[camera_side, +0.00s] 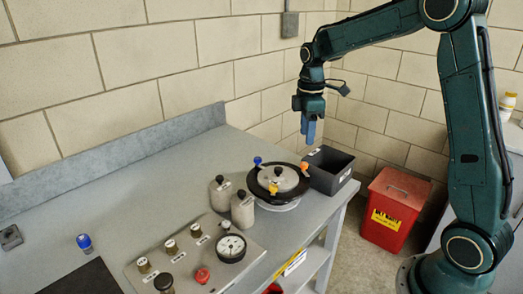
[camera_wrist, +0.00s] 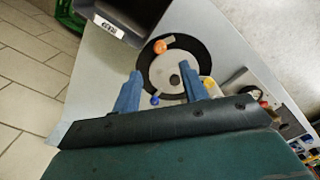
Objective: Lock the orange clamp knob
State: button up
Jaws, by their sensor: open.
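The orange clamp knob (camera_side: 303,166) sits on the right rim of a round black-ringed vessel (camera_side: 264,190) with a pale grey lid. In the wrist view the orange knob (camera_wrist: 160,46) is beyond my fingertips, at the vessel's upper left, on a short pale arm. A blue knob (camera_side: 257,160) and a yellow knob (camera_side: 273,189) sit elsewhere on the rim. My gripper (camera_side: 309,142) points down above the vessel's right side, clear of it. In the wrist view my gripper (camera_wrist: 160,76) is open and empty, its blue fingers apart; the blue knob (camera_wrist: 155,99) shows between them.
A dark open bin (camera_side: 330,170) stands right beside the vessel. Two grey canisters (camera_side: 231,200) stand to its left. A panel with a gauge (camera_side: 231,247) and several knobs lies in front. A red bin (camera_side: 395,208) is on the floor. The back-left bench is clear.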

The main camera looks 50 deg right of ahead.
aim_at(304, 164)
notch_tip(304, 164, down, 9)
dwell(0.5)
grip_shut()
